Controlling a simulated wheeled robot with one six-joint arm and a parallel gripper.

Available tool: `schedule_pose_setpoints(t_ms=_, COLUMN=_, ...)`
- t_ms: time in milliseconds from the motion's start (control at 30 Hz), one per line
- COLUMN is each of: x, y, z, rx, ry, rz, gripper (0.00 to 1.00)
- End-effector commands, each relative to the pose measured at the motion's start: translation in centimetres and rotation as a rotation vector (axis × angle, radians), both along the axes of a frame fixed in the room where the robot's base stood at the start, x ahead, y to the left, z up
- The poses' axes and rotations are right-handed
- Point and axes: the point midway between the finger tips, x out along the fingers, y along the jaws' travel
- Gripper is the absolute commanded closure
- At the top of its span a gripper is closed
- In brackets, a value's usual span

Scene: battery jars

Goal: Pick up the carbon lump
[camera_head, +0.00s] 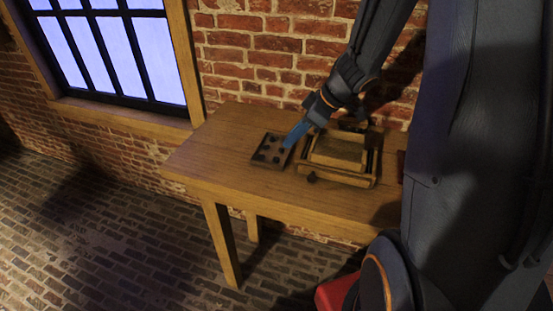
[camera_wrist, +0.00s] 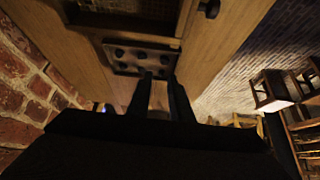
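Several small dark lumps, which look like carbon lumps (camera_head: 277,153), sit on a flat square tray (camera_head: 258,158) on the wooden table. The wrist view also shows the lumps (camera_wrist: 119,53) and the tray (camera_wrist: 132,70) beyond my fingers. My gripper (camera_head: 289,145) is blue in the head view and points down at the tray's right side. In the wrist view my gripper (camera_wrist: 159,78) has two dark fingers apart, with bare wood visible between them. I see nothing held. The fingers hide part of the tray; whether they touch a lump I cannot tell.
A wooden box-like apparatus (camera_head: 340,150) stands right of the tray, with a dark round knob (camera_head: 312,177) at its front. A brick wall (camera_head: 245,50) runs behind the table (camera_head: 220,165). The table's left end is clear.

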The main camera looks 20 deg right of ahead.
Motion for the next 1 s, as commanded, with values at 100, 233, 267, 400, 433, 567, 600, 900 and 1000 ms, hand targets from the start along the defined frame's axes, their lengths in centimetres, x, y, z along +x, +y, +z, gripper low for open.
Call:
schedule_pose_setpoints(t_ms=100, x=-0.3, y=0.2, z=-0.7, rx=0.005, ry=0.018, rz=0.019, gripper=0.81)
schedule_pose_setpoints(t_ms=233, x=0.0, y=0.8, z=-1.9, rx=0.005, ry=0.02, rz=0.023, gripper=0.81)
schedule_pose_setpoints(t_ms=267, x=0.1, y=0.9, z=-2.1, rx=0.003, ry=0.02, rz=0.022, gripper=0.81)
schedule_pose_setpoints(t_ms=400, x=0.4, y=1.4, z=-3.2, rx=0.004, ry=0.02, rz=0.021, gripper=0.81)
schedule_pose_setpoints(t_ms=433, x=0.5, y=1.6, z=-3.5, rx=0.004, ry=0.02, rz=0.021, gripper=0.81)
schedule_pose_setpoints(t_ms=567, x=0.8, y=2.3, z=-5.3, rx=0.004, ry=0.02, rz=0.021, gripper=0.81)
schedule_pose_setpoints(t_ms=600, x=1.0, y=2.5, z=-5.7, rx=0.003, ry=0.02, rz=0.022, gripper=0.81)
schedule_pose_setpoints(t_ms=900, x=1.6, y=3.1, z=-7.1, rx=0.0, ry=0.016, rz=0.02, gripper=0.81)
schedule_pose_setpoints(t_ms=1000, x=1.6, y=3.1, z=-7.0, rx=0.0, ry=0.016, rz=0.02, gripper=0.81)
